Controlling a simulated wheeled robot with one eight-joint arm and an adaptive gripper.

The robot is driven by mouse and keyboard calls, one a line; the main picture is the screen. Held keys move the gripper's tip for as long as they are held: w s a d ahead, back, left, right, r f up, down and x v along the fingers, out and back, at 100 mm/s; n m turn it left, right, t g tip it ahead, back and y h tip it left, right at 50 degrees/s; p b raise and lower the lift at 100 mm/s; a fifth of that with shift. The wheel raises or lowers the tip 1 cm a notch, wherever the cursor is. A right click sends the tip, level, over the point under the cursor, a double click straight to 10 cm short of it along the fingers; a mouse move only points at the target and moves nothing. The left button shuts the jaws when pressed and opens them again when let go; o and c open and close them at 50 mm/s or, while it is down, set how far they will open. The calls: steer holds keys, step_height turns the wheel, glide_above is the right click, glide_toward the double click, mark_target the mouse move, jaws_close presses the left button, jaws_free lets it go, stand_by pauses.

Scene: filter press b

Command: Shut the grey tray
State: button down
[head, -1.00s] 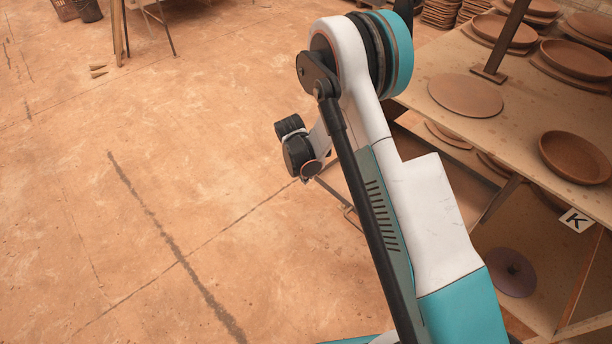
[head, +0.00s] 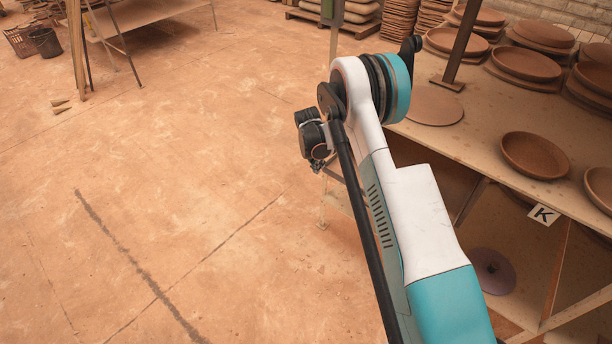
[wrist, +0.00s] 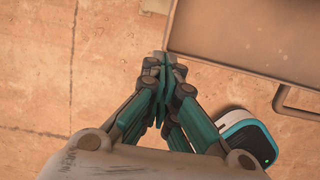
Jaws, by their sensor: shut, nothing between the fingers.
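In the wrist view, my gripper (wrist: 163,62) points down over the floor with its fingers shut and empty.
In the head view, a wooden table (head: 490,140) with stacked clay plates and a dish (head: 535,155) stands right of my arm. A K label (head: 543,214) hangs at its edge. A purple disc (head: 493,271) lies below. Open floor (head: 150,200) spreads to the left.

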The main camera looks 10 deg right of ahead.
steer(key=shift+w+d, duration=0.65)
steer(key=shift+d, duration=0.2)
steer(key=shift+w+d, duration=0.6)
steer(key=shift+d, duration=0.25)
steer(key=shift+a, duration=0.15)
